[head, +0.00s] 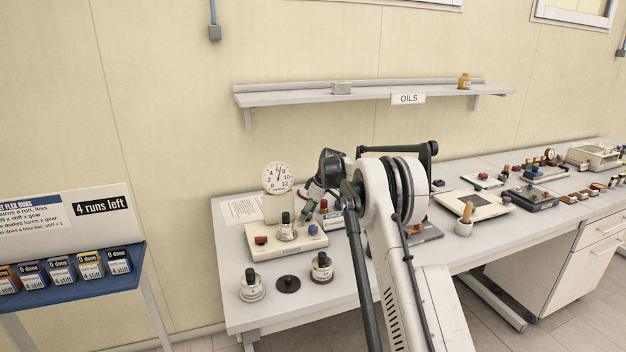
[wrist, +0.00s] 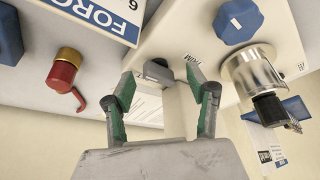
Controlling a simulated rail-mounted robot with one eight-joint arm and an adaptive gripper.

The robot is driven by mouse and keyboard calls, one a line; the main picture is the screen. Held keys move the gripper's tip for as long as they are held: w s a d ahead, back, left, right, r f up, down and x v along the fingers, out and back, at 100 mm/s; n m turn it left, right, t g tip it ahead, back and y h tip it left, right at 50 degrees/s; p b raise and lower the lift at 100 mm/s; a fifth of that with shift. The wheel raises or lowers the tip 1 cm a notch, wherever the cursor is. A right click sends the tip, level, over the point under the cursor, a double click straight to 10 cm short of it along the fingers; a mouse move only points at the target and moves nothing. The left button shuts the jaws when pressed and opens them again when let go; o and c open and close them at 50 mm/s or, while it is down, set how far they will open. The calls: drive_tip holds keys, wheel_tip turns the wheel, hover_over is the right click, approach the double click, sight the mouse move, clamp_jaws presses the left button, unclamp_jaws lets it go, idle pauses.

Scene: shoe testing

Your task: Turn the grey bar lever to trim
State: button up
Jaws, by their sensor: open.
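The grey bar lever (wrist: 157,70) shows in the wrist view as a short dark grey piece on the edge of a cream device (wrist: 176,22). A small upside-down label (wrist: 192,59) beside it is too small to read surely. My gripper (wrist: 160,75) is open, its two green-padded fingers to either side of the lever, with no clear contact. In the head view my gripper (head: 308,207) is low over the back right of the cream device (head: 270,247) on the bench. The lever cannot be made out there; my arm hides part of that area.
In the wrist view a blue knob (wrist: 238,20) and a metal cylinder (wrist: 250,72) are close on the right, and a red-and-brass valve (wrist: 65,72) is on the left. A dial gauge (head: 278,177) stands behind the device. The shelf (head: 360,96) is above.

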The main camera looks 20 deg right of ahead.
drive_tip(key=shift+r+n+p, duration=0.1)
drive_tip(key=shift+n+p, duration=0.45)
drive_tip(key=shift+n, duration=0.25)
drive_tip(key=shift+d+r+g, duration=0.2)
drive_tip(key=shift+r+g, duration=0.1)
drive_tip(key=b+v, duration=0.1)
drive_tip(key=v, duration=1.1)
drive_tip(key=s+a+r+m+t+h+b, duration=0.1)
drive_tip(key=s+a+r+m, duration=0.3)
drive_tip(key=s, duration=0.4)
drive_tip(key=s+a+r+m+t+h+b, duration=0.1)
drive_tip(key=s+a+r+m+h+b, duration=0.1)
drive_tip(key=s+a+r+m, duration=0.3)
drive_tip(key=shift+s+a+r+m, duration=0.2)
drive_tip(key=shift+s+a+m, duration=0.55)
drive_tip(key=shift+s, duration=1.4)
